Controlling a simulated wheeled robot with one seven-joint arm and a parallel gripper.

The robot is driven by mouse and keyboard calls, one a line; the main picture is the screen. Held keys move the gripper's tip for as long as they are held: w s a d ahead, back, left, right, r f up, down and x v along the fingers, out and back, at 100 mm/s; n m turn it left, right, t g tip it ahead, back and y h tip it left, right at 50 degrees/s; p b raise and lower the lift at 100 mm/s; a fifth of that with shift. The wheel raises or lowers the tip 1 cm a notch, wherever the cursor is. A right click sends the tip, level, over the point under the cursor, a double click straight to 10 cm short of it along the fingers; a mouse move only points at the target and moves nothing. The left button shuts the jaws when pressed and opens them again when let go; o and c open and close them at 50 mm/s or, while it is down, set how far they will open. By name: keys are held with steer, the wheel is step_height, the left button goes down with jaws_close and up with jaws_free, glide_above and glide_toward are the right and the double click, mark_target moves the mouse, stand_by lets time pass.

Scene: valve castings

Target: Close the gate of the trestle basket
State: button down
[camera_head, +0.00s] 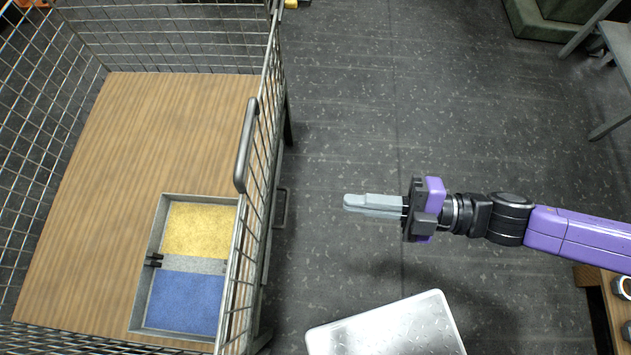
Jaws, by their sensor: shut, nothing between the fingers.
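The trestle basket fills the left of the head view, with wire mesh walls and a bare wooden floor (150,130). A mesh panel with a steel frame (267,90), seemingly the gate, runs along its right side. A dark bar handle (246,145) is on this panel. I cannot tell from this angle whether the panel is fully closed or latched. My gripper (346,203) is shut and empty, pointing left. It is in the open to the right of the panel, apart from it and from the handle.
A tray (190,264) with yellow and blue pads lies inside the basket. A second handle (281,207) shows low outside the panel. A metal-topped surface (386,328) stands at the bottom. The dark floor (390,100) behind my gripper is clear.

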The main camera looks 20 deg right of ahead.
steer(key=w+a+f+n+g+y+b, duration=0.2)
steer(key=w+n, duration=0.2)
steer(key=n+g+y, duration=0.1)
steer(key=n+g, duration=0.1)
steer(key=n, duration=0.4)
glide_toward(245, 186)
steer(key=a, duration=0.4)
steer(key=w+a, duration=0.1)
steer(key=a, duration=0.1)
steer(key=shift+a+f, duration=0.15)
steer(key=shift+a, duration=0.25)
steer(key=shift+w+a+r+h+p, duration=0.1)
steer(key=shift+a+r+h+p, duration=0.1)
steer(key=shift+a+p, duration=0.3)
steer(key=shift+w+a+r+h+p, duration=0.1)
steer(key=shift+w+a+r+p, duration=0.1)
steer(key=shift+p, duration=0.5)
steer(key=shift+w+a+f+p, duration=0.1)
steer(key=shift+w+a+p, duration=0.15)
steer(key=shift+a+p, duration=0.25)
